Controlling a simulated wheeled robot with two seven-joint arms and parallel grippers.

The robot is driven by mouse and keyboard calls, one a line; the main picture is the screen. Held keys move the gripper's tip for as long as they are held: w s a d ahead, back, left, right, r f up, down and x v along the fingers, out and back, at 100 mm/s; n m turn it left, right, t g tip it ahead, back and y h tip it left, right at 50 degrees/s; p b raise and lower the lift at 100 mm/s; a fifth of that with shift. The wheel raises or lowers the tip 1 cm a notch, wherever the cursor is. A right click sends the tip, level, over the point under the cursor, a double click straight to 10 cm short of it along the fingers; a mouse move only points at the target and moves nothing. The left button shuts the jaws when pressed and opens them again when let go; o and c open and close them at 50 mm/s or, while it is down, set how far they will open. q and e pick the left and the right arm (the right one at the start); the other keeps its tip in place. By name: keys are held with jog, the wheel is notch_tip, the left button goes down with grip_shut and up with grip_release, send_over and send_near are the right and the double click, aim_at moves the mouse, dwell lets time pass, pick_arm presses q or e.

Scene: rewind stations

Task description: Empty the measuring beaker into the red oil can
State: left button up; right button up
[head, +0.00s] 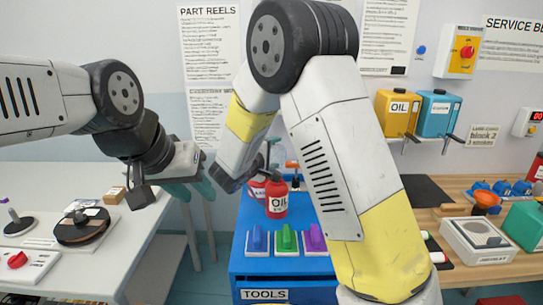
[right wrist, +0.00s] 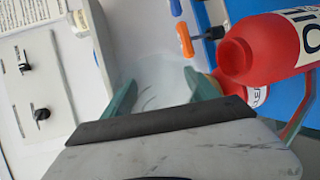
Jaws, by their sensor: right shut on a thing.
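A red oil can (head: 277,199) with an OIL label stands on the blue tool cabinet in the head view. In the right wrist view it (right wrist: 285,45) is close on the right, its round top facing the fingers. A second red can (head: 257,190) shows partly behind it. My right gripper (right wrist: 160,80) is shut on a clear, pale vessel (right wrist: 152,92), apparently the measuring beaker, just beside the can. Its contents and tilt are unclear. My left gripper (head: 192,186) is open and empty, left of the cabinet.
The blue cabinet (head: 275,268) carries blue, green and purple items at its front. A white table (head: 110,245) with a reel is on the left. A wooden bench (head: 455,192) on the right holds a grey box (head: 478,238).

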jog(key=shift+w+a+r+n, duration=0.2)
jog(key=shift+a+r+n, duration=0.05)
jog(key=shift+r+n, duration=0.15)
jog(key=shift+w+a+r+n+g+h, duration=0.1)
jog(key=shift+r+n+g+h, duration=0.1)
jog(key=shift+r+n+g, duration=0.35)
jog(key=shift+w+a+r+n+g+h, duration=0.1)
jog(key=shift+r+n+g+h, duration=0.1)
jog(key=shift+r+n+g, duration=0.35)
jog(key=n, duration=0.1)
jog(key=n+g+h, duration=0.1)
jog(key=n, duration=0.1)
jog(key=shift+r, duration=0.4)
jog(key=n, duration=0.1)
jog(key=n+g+h, duration=0.1)
jog(key=shift+s+d+n+g, duration=0.2)
jog(key=shift+n+g, duration=0.1)
jog(key=n+h, duration=0.1)
jog(key=s+d+f+n+g+h, duration=0.1)
jog(key=n, duration=0.1)
jog(key=shift+f, duration=0.1)
